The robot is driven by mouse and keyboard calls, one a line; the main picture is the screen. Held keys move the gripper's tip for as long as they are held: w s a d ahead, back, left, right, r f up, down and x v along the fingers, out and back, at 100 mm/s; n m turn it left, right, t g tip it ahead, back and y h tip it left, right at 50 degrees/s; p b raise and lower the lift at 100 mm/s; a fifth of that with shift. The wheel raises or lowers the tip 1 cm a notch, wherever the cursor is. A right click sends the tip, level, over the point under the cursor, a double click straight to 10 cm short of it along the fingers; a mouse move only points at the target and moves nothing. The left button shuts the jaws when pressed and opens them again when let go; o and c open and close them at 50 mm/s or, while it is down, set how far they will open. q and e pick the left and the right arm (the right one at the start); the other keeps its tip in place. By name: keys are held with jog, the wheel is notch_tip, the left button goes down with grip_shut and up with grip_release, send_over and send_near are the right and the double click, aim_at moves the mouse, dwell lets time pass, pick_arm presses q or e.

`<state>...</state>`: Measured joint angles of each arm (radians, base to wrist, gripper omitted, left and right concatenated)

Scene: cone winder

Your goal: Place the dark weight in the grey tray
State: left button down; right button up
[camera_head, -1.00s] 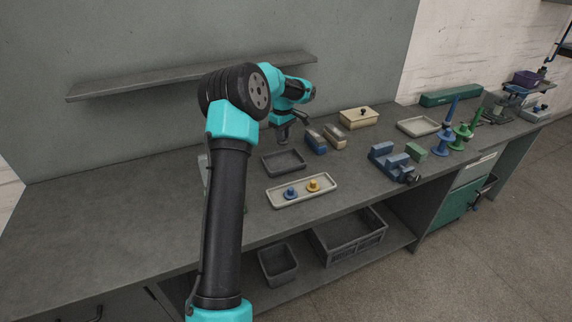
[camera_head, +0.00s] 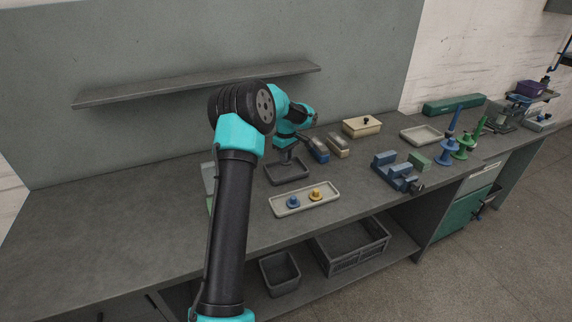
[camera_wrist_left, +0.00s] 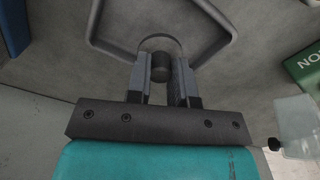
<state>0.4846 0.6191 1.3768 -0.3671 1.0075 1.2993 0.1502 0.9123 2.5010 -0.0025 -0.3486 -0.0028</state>
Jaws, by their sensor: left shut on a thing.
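The grey tray (camera_head: 290,182) is a shallow dark grey tray on the bench. Its rim also shows in the left wrist view (camera_wrist_left: 111,48). My left gripper (camera_head: 286,158) points down over the tray, low and close to its floor. In the left wrist view it is shut on the dark weight (camera_wrist_left: 160,68), which shows as a short dark cylinder between the fingers, with a rounded grey edge beyond it. The weight is inside the tray's outline; whether it touches the floor I cannot tell. The head view does not show the weight clearly. My right gripper is not in view.
A pale tray (camera_head: 276,209) with a blue and a yellow piece is in front. A blue vise (camera_head: 396,172) and a cream box (camera_head: 362,126) are further right. The bench's left is mostly clear.

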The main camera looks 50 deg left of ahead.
pick_arm(q)
jog(key=shift+f, duration=2.15)
jog(key=c, duration=1)
grip_release()
jog(key=shift+f, duration=0.1)
notch_tip(320, 180, up, 12)
jog(key=shift+r, duration=0.15)
